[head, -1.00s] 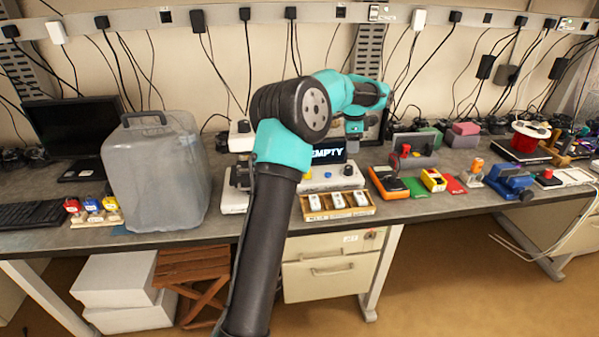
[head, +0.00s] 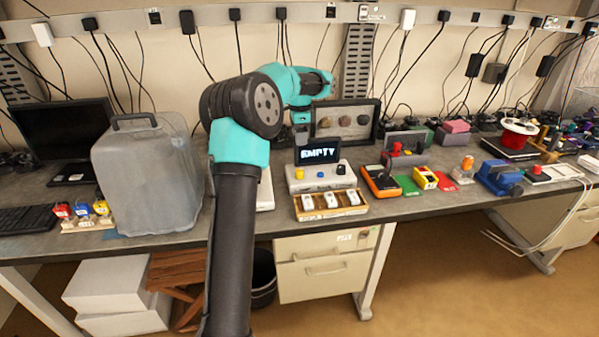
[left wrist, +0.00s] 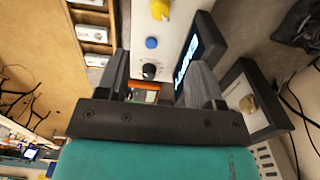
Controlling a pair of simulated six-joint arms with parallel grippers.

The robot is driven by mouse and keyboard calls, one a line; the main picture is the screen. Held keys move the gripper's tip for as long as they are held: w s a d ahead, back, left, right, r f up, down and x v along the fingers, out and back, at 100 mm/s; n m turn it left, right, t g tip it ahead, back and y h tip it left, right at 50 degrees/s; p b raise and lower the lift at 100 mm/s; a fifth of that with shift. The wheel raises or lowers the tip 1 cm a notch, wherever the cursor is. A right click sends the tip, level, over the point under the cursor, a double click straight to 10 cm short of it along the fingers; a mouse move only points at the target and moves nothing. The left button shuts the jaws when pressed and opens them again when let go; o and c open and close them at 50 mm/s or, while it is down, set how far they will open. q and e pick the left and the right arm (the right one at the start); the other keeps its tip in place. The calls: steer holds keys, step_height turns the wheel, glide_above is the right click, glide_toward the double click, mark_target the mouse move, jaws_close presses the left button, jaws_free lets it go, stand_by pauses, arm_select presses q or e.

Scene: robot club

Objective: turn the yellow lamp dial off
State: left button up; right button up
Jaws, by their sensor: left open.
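The yellow lamp dial (head: 299,174) is on the left of a white control box (head: 318,184), beside a blue knob (head: 320,174) and a third knob. Above them stands a dark screen (head: 318,152) reading "EMPTY". In the left wrist view the yellow dial (left wrist: 160,9) is at the top edge, with the blue knob (left wrist: 151,42) and a black knob (left wrist: 149,71) below it. My left gripper (head: 302,137) is by the screen's upper left, its tips unclear there. In the wrist view it is open and empty (left wrist: 162,75), apart from the yellow dial. My right gripper is not in view.
A wooden tray (head: 330,214) with white blocks sits in front of the box. A framed rock display (head: 345,102) stands behind. An orange device (head: 381,187) is to the right. A large translucent jug (head: 150,185) stands to the left.

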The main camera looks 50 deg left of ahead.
mark_target(299, 170)
arm_select(q)
step_height(299, 170, down, 15)
steer(key=shift+r, duration=0.15)
stand_by(0.4)
steer(key=c, duration=0.9)
